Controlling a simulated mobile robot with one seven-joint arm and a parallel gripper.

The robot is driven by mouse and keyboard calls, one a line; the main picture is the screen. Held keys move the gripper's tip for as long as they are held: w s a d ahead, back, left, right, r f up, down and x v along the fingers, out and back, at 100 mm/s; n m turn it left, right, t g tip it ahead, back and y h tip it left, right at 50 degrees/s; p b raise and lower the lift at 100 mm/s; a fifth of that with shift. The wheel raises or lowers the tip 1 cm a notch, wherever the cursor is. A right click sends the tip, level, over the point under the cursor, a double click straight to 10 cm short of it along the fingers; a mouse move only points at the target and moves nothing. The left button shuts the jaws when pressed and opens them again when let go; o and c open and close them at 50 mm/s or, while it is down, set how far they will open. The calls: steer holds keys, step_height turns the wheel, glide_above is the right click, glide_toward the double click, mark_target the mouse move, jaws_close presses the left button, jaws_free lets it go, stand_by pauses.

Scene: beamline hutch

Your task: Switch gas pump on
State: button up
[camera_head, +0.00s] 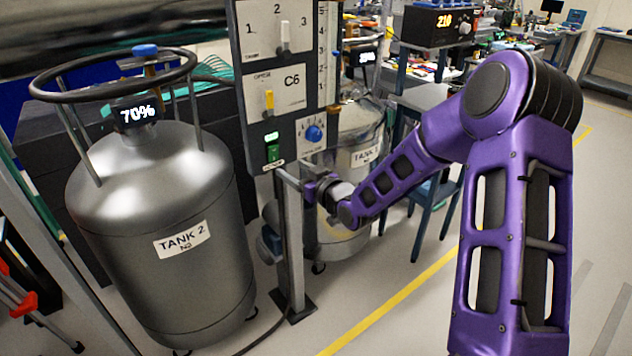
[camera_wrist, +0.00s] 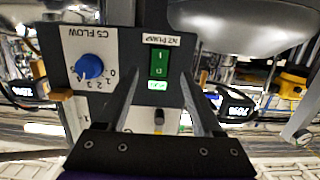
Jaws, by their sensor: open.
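The control panel (camera_head: 262,85) stands upright on a post between two tanks. In the wrist view, which shows the panel upside down, the green switch (camera_wrist: 158,64) is marked I and O, next to a label reading N2 PUMP (camera_wrist: 161,40). My gripper (camera_head: 292,178) is at the panel's lower edge, just below and right of the switch. In the wrist view my gripper (camera_wrist: 161,80) is open, its fingers either side of the switch. Contact cannot be told.
A blue knob (camera_head: 314,132) marked C5 FLOW sits right of the switch. Tank 2 (camera_head: 165,270) stands left, Tank 1 (camera_head: 352,140) behind right. The post (camera_head: 290,250) is below.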

steer(key=v, duration=0.9)
steer(key=shift+s+d+p, duration=0.2)
steer(key=shift+s+p, duration=0.1)
